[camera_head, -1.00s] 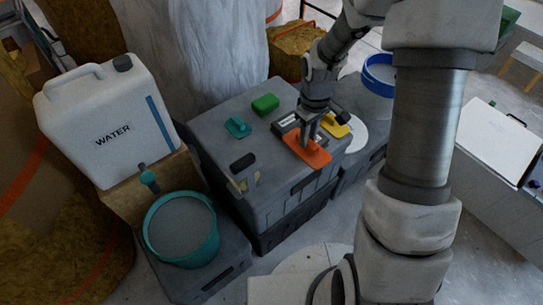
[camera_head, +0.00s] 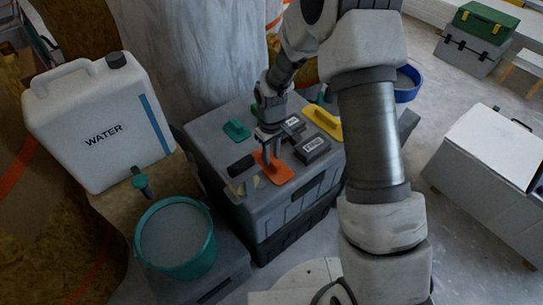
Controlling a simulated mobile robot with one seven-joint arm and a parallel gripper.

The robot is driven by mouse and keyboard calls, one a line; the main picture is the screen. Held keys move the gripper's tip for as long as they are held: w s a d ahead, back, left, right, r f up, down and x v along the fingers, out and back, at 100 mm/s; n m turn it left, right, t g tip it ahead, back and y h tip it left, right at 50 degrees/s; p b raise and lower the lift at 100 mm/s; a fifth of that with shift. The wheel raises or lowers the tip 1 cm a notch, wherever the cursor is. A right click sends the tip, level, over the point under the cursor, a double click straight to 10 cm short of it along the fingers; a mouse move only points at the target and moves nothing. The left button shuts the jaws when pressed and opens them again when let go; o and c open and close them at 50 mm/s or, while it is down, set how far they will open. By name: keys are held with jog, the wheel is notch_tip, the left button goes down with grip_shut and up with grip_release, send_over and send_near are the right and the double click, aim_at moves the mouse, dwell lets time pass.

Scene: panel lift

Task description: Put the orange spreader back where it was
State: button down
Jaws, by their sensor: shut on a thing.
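The orange spreader (camera_head: 281,173) is a flat orange plate at the front part of the top of the grey case (camera_head: 207,147). My gripper (camera_head: 268,156) is above the spreader and shut on it, with its fingers pointing down. I cannot tell whether the plate touches the case top or hangs just above it. My wrist hides part of the case top behind it.
A teal tool (camera_head: 237,130), a yellow tool (camera_head: 323,121), grey labelled blocks (camera_head: 312,148) and a black item (camera_head: 241,164) are near the spreader. A teal bucket (camera_head: 174,262) and a white water canister (camera_head: 95,130) stand left. A blue-rimmed bucket (camera_head: 409,92) is behind right.

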jog(key=shift+r, duration=0.1)
jog(key=c, duration=0.7)
grip_release()
jog(key=shift+o, duration=0.2)
